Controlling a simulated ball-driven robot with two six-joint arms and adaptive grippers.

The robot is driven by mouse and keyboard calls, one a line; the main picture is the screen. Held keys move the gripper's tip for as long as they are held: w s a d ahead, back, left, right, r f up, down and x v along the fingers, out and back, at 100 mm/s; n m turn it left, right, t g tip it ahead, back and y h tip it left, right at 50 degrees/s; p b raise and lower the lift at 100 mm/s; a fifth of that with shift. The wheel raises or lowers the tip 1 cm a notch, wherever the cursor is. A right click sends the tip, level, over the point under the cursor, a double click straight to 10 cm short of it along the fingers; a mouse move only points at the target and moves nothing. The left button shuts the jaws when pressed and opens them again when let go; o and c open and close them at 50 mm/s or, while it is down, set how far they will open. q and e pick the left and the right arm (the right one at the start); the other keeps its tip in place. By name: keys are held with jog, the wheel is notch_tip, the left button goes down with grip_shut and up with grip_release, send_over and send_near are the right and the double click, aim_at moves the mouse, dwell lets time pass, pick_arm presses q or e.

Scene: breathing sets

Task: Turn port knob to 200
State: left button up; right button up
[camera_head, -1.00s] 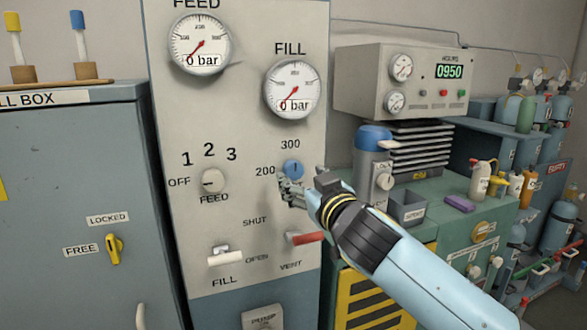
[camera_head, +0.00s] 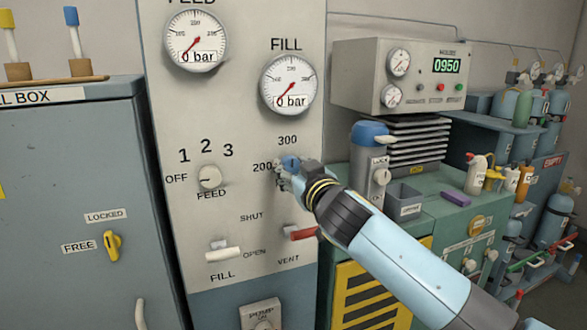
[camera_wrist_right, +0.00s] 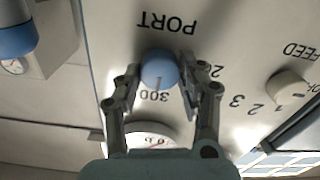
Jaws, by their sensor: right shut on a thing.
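The blue port knob (camera_head: 291,162) is on the pale panel below the FILL gauge, between the labels 200 and 300. In the right wrist view, which is upside down, the knob (camera_wrist_right: 159,66) shows under the word PORT, with its dark mark toward 300. My right gripper (camera_head: 283,174) reaches in from the lower right and is shut on the knob. In the wrist view its fingers (camera_wrist_right: 160,80) are on either side of the knob. The gripper hides part of the panel near the knob. My left gripper is not in view.
The FEED selector knob (camera_head: 210,177) is left of the port knob. The white FILL lever (camera_head: 222,253) and red VENT lever (camera_head: 301,233) are below. The FILL gauge (camera_head: 289,84) reads 0 bar. A blue-topped canister (camera_head: 369,160) stands at the right.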

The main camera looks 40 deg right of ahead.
jog(key=shift+c, duration=0.7)
jog(key=shift+n, duration=0.3)
jog(key=n, duration=0.3)
jog(key=shift+n+p, duration=0.4)
jog(key=n+p, duration=0.1)
jog(key=n, duration=0.3)
jog(key=shift+a+n, duration=0.1)
jog(key=shift+n, duration=0.2)
jog(key=n+p, duration=0.1)
jog(key=n, duration=0.3)
jog(key=shift+f, duration=0.1)
jog(key=shift+f+n+p, duration=0.1)
jog(key=shift+n+p, duration=0.5)
jog(key=shift+n, duration=1.8)
